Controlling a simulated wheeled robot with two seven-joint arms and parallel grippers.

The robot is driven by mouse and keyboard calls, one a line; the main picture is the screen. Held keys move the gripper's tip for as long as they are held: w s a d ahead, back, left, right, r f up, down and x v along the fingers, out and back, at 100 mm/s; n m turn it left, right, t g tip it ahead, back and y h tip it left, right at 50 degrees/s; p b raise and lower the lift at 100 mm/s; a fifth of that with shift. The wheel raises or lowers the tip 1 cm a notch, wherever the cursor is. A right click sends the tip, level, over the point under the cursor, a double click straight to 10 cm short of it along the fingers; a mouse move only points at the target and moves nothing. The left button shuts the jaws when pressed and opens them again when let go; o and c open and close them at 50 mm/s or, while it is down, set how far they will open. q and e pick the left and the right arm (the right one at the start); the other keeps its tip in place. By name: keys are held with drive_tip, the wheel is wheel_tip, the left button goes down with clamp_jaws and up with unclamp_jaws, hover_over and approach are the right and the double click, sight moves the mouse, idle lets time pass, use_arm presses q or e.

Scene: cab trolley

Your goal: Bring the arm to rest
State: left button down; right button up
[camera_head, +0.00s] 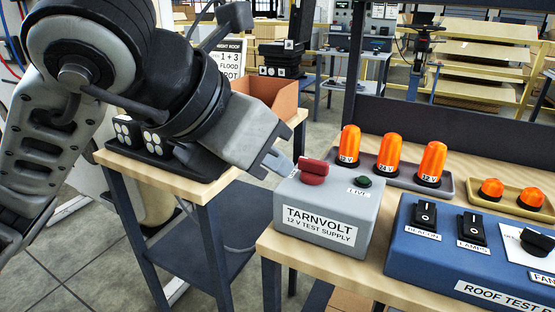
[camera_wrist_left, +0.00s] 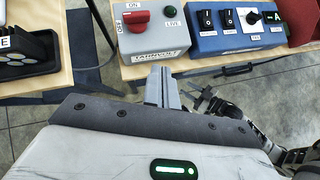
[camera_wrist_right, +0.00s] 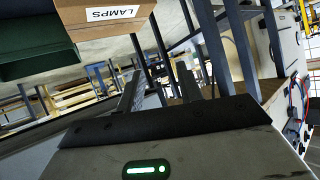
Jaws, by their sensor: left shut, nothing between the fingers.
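My left arm comes in from the left in the head view, bent downward. Its gripper (camera_head: 280,164) is shut and empty, close to the left of the grey Tarnvolt test supply (camera_head: 325,238). I cannot tell how small the gap is. In the left wrist view the closed fingers (camera_wrist_left: 162,88) point at the front of the supply (camera_wrist_left: 155,42). The supply has a red knob (camera_head: 313,171) and a small dark green LIVE lamp (camera_head: 363,181). My right gripper (camera_wrist_right: 160,88) shows only in its own wrist view, with its fingers apart and nothing seen between them.
A blue roof test box (camera_head: 460,262) stands right of the supply on the wooden bench. Orange beacons (camera_head: 388,158) stand in a grey tray behind. A trolley (camera_head: 205,190) with black lamps is under my left arm. A LAMPS box (camera_wrist_right: 110,14) is near my right gripper.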

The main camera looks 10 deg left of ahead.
use_arm(q)
drive_tip(key=s+d+m+g+h+p, duration=0.1)
drive_tip(key=s+d+g+h+p, duration=0.2)
drive_tip(key=s+d+g+h, duration=0.65)
drive_tip(key=w+a+r+n+t+h+p, duration=0.1)
drive_tip(key=w+a+r+n+t+h, duration=0.5)
drive_tip(key=n+h, duration=0.55)
drive_tip(key=w+a+f+n+t+y+p, duration=0.1)
drive_tip(key=w+a+f+n+t+y, duration=0.3)
drive_tip(key=f+n+t+y, duration=0.65)
drive_tip(key=w+a+f+n+t+y+p, duration=0.1)
drive_tip(key=w+a+f+n+t+y, duration=0.45)
drive_tip(key=n, duration=0.85)
drive_tip(key=s+a+f+n+g+y, duration=0.1)
drive_tip(key=s+f+n+g+y, duration=0.2)
drive_tip(key=s+f, duration=0.4)
drive_tip(key=s+a+f+n+g+y+p, duration=0.1)
drive_tip(key=s+f+n+g+y, duration=0.3)
drive_tip(key=f, duration=1.2)
drive_tip(key=s+a+g, duration=0.1)
drive_tip(key=s, duration=0.2)
drive_tip(key=shift+a+f+y, duration=0.15)
drive_tip(key=shift+a+y, duration=0.05)
drive_tip(key=shift+y, duration=0.1)
use_arm(e)
drive_tip(key=r, duration=0.1)
drive_tip(key=r+g, duration=0.1)
drive_tip(key=shift+d+r+h, duration=0.3)
